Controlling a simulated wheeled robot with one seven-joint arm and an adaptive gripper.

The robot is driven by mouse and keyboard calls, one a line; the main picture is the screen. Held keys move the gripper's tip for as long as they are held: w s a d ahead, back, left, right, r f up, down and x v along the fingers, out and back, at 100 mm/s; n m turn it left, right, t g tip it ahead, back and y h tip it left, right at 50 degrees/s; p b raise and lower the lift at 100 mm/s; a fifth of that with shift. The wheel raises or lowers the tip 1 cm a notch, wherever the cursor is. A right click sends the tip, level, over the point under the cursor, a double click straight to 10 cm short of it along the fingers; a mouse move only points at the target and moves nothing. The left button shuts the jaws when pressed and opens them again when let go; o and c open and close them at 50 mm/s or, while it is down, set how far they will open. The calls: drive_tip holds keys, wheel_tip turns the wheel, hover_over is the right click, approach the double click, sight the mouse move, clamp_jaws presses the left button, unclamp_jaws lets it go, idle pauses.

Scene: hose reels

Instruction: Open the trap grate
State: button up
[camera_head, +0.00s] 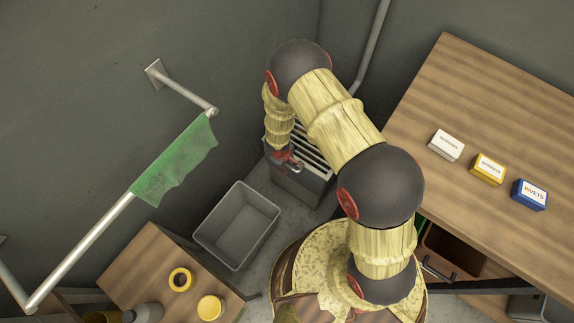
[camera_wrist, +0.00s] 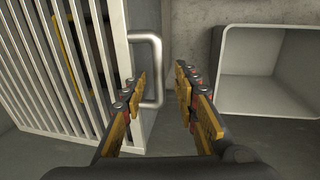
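The trap grate (camera_wrist: 62,62) is a set of pale parallel bars on the left of the wrist view. In the head view the grate (camera_head: 314,150) is on a grey box in the corner, partly hidden by my arm. A metal loop handle (camera_wrist: 157,70) stands out from the grate's right edge. My gripper (camera_wrist: 162,85) is open, with the handle between its two yellow-padded fingers, nearer the left one. I cannot tell whether a finger touches it. In the head view my gripper (camera_head: 288,162) is beside the grate.
A grey bin (camera_head: 237,225) stands on the floor left of the grate; the bin (camera_wrist: 267,70) also shows in the wrist view. A wooden workbench (camera_head: 480,80) with small boxes is at right. A rail with a green cloth (camera_head: 177,160) runs along the left wall.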

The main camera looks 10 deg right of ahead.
drive_tip(key=shift+c, duration=1)
clamp_jaws()
